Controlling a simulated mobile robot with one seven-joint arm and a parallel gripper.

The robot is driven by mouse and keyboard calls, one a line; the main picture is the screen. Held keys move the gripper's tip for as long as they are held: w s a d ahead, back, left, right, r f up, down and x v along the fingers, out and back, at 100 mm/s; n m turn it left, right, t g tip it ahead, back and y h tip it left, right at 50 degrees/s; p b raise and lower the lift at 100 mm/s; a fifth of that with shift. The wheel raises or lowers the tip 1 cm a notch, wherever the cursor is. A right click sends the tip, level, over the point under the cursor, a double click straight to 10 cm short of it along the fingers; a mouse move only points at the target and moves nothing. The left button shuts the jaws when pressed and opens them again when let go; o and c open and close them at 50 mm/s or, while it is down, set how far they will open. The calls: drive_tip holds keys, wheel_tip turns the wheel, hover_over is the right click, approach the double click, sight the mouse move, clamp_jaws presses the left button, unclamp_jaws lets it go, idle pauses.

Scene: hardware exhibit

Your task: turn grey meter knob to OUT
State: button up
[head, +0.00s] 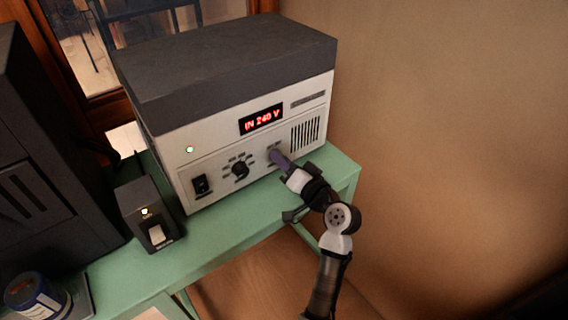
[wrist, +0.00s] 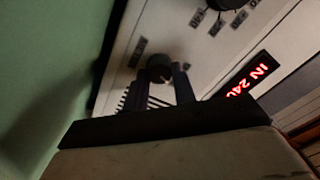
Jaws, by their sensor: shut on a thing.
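The device (head: 230,120) is a white-fronted box with a dark grey top, standing on the green table. Its red display (head: 261,119) reads "IN 240 V". The meter knob (wrist: 159,67) is on the front panel below the display and looks dark grey in the wrist view. My gripper (head: 278,156) reaches the panel from the lower right and hides most of this knob in the head view. In the wrist view my gripper's fingers (wrist: 162,77) stand on either side of the knob and are shut on it. The knob's pointer direction cannot be made out.
A black selector knob (head: 240,169) with labels around it sits left of my gripper. A black rocker switch (head: 200,185) is farther left. A small dark box (head: 150,214) and a blue-labelled tin (head: 38,296) stand on the green table (head: 222,226).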

drive_tip(key=n+b, duration=0.1)
drive_tip(key=b, duration=0.2)
drive_tip(key=n+b, duration=0.2)
drive_tip(key=b, duration=0.1)
drive_tip(key=shift+f, duration=0.4)
drive_tip(key=n+b, duration=0.2)
drive_tip(key=b, duration=0.1)
drive_tip(key=shift+r+n, duration=0.1)
drive_tip(key=shift+n, duration=0.2)
drive_tip(key=shift+r+n+b, duration=0.15)
drive_tip(key=shift+n+b, duration=0.65)
drive_tip(key=shift+b, duration=0.3)
drive_tip(key=shift+r, duration=0.15)
drive_tip(key=o, duration=1)
drive_tip(key=shift+s, duration=0.1)
drive_tip(key=b+v, duration=0.2)
drive_tip(key=v, duration=1.1)
drive_tip(key=shift+s+d, duration=0.25)
drive_tip(key=shift+s, duration=0.1)
